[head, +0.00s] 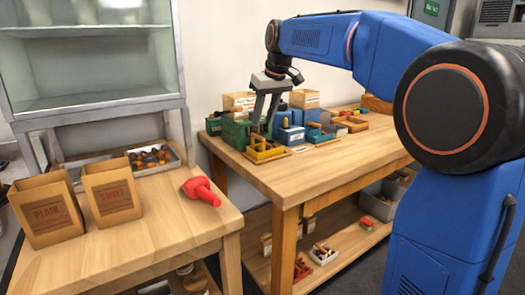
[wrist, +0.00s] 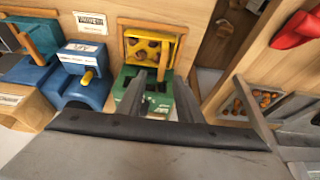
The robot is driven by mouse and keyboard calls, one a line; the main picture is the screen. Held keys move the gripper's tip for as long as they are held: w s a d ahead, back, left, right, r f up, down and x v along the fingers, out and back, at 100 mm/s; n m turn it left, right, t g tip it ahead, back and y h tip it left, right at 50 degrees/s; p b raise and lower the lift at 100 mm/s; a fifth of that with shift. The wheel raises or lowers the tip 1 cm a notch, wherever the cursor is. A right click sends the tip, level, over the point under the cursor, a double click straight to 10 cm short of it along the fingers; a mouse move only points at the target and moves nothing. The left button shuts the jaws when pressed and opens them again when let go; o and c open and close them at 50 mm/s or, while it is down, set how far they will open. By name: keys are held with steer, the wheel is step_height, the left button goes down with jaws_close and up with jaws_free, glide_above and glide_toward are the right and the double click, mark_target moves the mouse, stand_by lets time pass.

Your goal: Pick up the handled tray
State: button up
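A small yellow tray (head: 267,155) with an upright wooden handle stands near the corner of the right-hand workbench. I take it for the handled tray. The wrist view shows the yellow tray (wrist: 127,42) from above, with brownish round things inside and the handle at its right side. My gripper (head: 264,127) is above the bench, pointing down by the tray.
Blue bins (head: 292,135) and wooden boxes crowd the bench beside and behind the tray. A left-hand table holds two paper bags (head: 112,190), a red tool (head: 202,190) and a pale tray (head: 177,160) of chestnuts. A gap separates the two tables.

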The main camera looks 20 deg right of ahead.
mark_target(259, 136)
steer(key=x, duration=0.3)
steer(key=shift+w+f, duration=0.1)
steer(key=shift+f, duration=0.1)
steer(key=shift+s+x, duration=0.25)
steer(key=shift+x, duration=1.05)
steer(key=shift+s+x, duration=0.25)
steer(key=shift+x, duration=1.05)
steer(key=shift+f, duration=0.2)
jaws_close()
